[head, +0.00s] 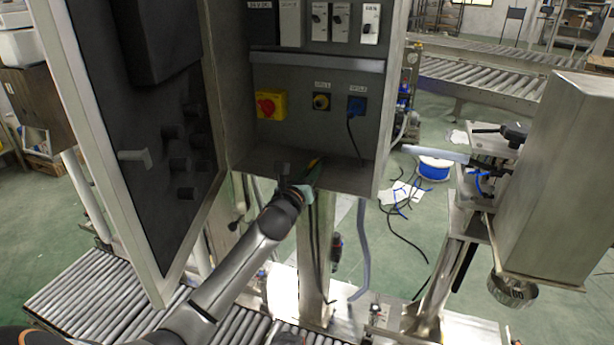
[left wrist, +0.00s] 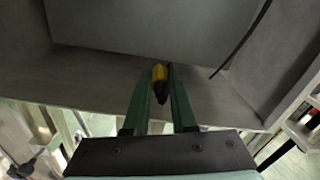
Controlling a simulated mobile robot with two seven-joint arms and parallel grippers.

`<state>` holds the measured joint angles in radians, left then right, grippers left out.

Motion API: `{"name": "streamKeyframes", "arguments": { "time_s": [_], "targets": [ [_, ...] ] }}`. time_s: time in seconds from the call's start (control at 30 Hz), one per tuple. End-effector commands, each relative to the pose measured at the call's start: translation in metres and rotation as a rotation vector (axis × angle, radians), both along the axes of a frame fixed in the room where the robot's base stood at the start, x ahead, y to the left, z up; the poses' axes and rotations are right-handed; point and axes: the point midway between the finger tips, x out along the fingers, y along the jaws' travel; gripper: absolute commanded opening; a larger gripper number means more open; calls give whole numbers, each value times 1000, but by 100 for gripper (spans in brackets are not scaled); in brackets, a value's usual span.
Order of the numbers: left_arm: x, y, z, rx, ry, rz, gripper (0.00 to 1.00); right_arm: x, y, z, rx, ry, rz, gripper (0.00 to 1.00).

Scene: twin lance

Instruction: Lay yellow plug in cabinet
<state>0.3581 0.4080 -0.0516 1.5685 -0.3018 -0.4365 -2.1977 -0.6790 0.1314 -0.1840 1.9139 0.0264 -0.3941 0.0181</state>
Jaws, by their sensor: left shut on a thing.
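The open grey cabinet (head: 345,178) stands in the middle of the head view, its door swung out to the left. My left gripper (head: 308,178) is at the cabinet's lower front opening. It is shut on the yellow plug (head: 314,161), of which only a small part shows there. In the left wrist view the yellow plug (left wrist: 159,73) with its dark end sits between the green fingertips of my left gripper (left wrist: 158,85). It is in front of the cabinet floor (left wrist: 100,72); I cannot tell whether it touches. My right gripper is out of view.
The open door (head: 135,150) borders my arm on the left. The cabinet floor looks mostly clear.

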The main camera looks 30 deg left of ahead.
Motion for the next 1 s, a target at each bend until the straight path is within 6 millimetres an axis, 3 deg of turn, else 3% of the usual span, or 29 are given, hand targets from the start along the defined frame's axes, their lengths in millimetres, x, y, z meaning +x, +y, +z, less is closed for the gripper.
{"name": "streamKeyframes", "arguments": {
  "time_s": [0.4,0.9,0.93,1.0],
  "targets": [
    [33,8,-17,1,-2,0,0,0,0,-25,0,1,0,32],
    [39,10,-18,0,-1,0,0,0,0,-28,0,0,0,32],
    [39,10,-19,0,-1,0,27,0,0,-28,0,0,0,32],
    [39,10,-19,0,-1,0,35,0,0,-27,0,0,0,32]
  ]
}}
